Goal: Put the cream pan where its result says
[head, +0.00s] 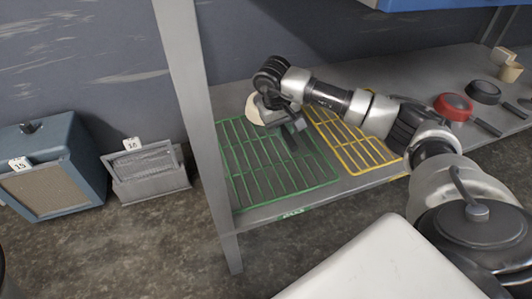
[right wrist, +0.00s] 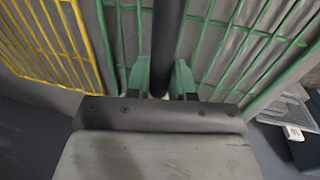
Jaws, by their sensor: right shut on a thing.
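The cream pan (head: 254,112) is at the back of the green rack (head: 240,165) on the grey shelf, partly hidden behind my right gripper (head: 288,122). My right gripper is shut on its dark handle, which runs between the two green fingertips in the right wrist view (right wrist: 161,80). The handle end (head: 291,141) points toward the front, over the green rack. I cannot tell whether the pan touches the rack. The yellow rack (head: 352,150) lies to the right, partly under my right arm. My left gripper is not in view.
A red pan (head: 453,106) and a black pan (head: 484,91) stand on the shelf at the right, with small beige blocks (head: 510,72) behind. A grey post (head: 188,95) rises at the shelf's left. Boxes tagged 15 (head: 50,172) and 16 (head: 146,170) stand on the floor.

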